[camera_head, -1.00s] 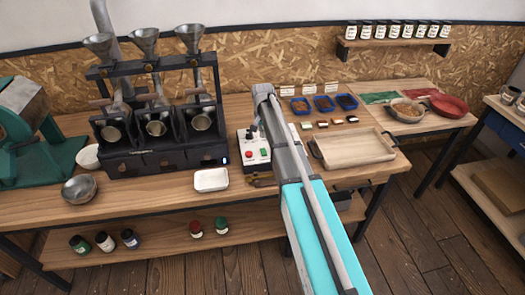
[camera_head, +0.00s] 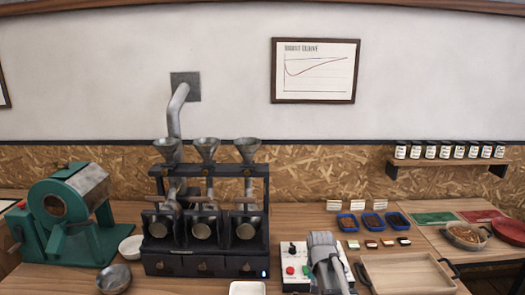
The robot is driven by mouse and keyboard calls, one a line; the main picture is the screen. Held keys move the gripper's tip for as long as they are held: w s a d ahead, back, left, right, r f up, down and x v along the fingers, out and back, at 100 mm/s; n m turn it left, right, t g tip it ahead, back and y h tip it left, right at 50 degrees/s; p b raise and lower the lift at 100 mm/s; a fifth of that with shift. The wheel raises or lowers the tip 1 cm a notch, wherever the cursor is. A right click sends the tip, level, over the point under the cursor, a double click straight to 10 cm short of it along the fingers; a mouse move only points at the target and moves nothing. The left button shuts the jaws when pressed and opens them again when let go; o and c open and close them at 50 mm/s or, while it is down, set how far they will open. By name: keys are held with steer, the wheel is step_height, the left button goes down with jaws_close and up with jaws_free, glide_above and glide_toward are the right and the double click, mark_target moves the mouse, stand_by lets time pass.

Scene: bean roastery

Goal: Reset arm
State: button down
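The upper part of my grey arm rises from the bottom edge, right of centre, in front of the control box (camera_head: 290,272) with its red and green buttons. My gripper is not visible in this view, so its fingers and anything in them cannot be seen.
The three-funnel roaster (camera_head: 205,225) stands left of my arm, with a green drum machine (camera_head: 70,225) further left. A metal bowl (camera_head: 114,279) and a white dish (camera_head: 247,288) are at the front. A wooden tray (camera_head: 455,285) and blue trays (camera_head: 373,221) lie to the right.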

steer(key=s+n, duration=0.2)
steer(key=s, duration=0.9)
steer(key=shift+s, duration=0.15)
stand_by(1.5)
